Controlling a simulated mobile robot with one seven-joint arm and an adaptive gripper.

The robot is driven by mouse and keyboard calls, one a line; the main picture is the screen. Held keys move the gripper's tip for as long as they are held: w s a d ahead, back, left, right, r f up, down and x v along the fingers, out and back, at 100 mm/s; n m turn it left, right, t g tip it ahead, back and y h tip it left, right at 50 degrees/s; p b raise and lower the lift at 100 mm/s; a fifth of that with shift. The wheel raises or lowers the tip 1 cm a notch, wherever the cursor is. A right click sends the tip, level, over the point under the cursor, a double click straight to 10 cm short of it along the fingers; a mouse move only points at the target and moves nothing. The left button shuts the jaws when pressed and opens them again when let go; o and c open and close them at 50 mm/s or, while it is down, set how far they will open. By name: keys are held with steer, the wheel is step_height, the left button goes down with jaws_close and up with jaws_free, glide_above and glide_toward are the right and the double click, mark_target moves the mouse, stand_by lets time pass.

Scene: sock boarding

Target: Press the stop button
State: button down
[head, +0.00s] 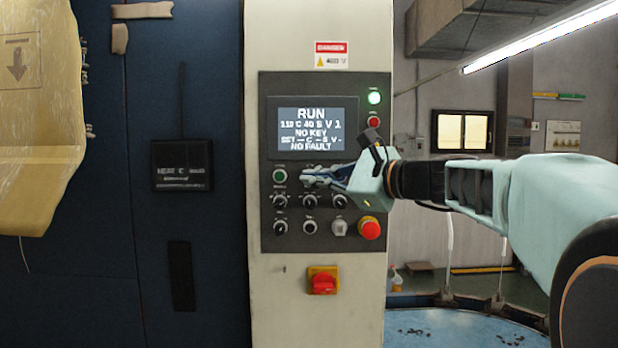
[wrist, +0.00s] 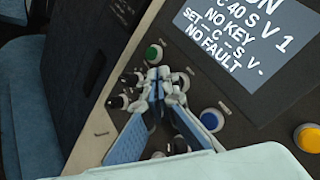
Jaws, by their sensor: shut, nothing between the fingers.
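The control panel (head: 266,120) is on a pale machine column, with a lit screen (head: 318,128) reading RUN and NO FAULT. No button label reads clearly as stop. My gripper (head: 308,178) is shut and empty, its tips at the upper button row just right of the green button (head: 280,176). In the wrist view, the fingertips (wrist: 164,78) are close to the panel beside the green button (wrist: 153,53) and hide what is behind them. I cannot tell whether they touch. A red mushroom button (head: 369,228) on a yellow base is at the panel's lower right.
Black selector knobs (head: 280,201) sit below the upper row. A blue-faced button (wrist: 212,120) and a yellow button (wrist: 308,137) lie to the right in the wrist view. A red rotary switch (head: 323,283) is under the panel.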

steer(key=shift+w, duration=0.1)
steer(key=shift+w, duration=0.35)
steer(key=shift+w, duration=0.45)
stand_by(0.6)
steer(key=shift+s, duration=0.85)
steer(key=s+b, duration=0.2)
steer(key=s, duration=0.3)
steer(key=shift+b, duration=0.3)
